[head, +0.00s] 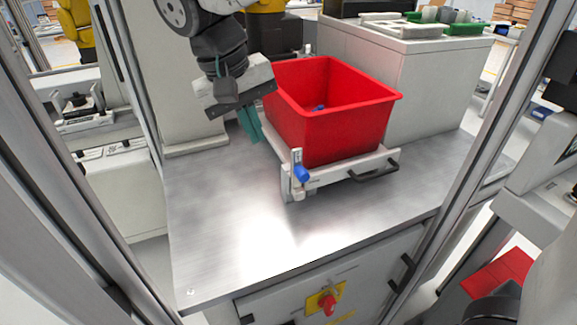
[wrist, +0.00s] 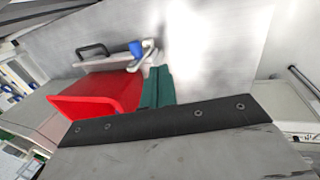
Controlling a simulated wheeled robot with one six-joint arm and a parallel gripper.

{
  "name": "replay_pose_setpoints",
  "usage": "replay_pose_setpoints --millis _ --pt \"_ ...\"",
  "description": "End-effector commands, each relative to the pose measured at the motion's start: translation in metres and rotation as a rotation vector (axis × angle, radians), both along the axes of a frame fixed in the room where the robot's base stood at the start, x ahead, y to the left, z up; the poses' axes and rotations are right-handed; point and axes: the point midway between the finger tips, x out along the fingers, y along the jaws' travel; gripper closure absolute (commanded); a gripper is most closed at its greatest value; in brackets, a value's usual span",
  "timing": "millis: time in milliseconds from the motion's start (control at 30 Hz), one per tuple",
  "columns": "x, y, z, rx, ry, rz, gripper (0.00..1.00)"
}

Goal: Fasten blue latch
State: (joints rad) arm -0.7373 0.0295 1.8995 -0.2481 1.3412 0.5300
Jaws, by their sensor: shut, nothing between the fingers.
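The blue latch (head: 301,174) is a blue knob on a pale upright bracket at the front left corner of the tray (head: 340,172) under the red bin. In the wrist view the blue latch (wrist: 136,48) shows near the top, beyond the fingertips. My gripper (head: 250,125) has green fingers, which are shut and empty. It hangs above the metal table, left of the red bin, behind and to the left of the latch, and apart from it. In the wrist view my gripper (wrist: 158,85) points toward the latch bracket. Whether the latch is fastened I cannot tell.
The red bin (head: 335,120) sits on the tray, which has a dark handle (head: 375,170) at its front. The metal table (head: 235,235) is clear in front and to the left. A grey cabinet (head: 425,85) stands behind, and metal frame posts flank the view.

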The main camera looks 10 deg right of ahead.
Motion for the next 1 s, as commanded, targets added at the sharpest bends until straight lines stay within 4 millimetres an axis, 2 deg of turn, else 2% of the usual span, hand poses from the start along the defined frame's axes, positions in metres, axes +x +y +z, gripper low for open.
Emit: replay_pose_setpoints --millis 333,467,567,933,1000 --pt "0.001 0.002 -0.001 -0.002 -0.001 0.0 1.0" --pt "0.001 -0.001 -0.008 -0.003 0.001 -0.001 1.0" --pt "0.002 -0.004 -0.02 -0.004 0.002 -0.001 1.0" --pt "0.007 -0.025 -0.096 -0.004 0.003 -0.001 1.0" --pt "0.011 -0.034 -0.1 -0.002 -0.001 -0.004 1.0"
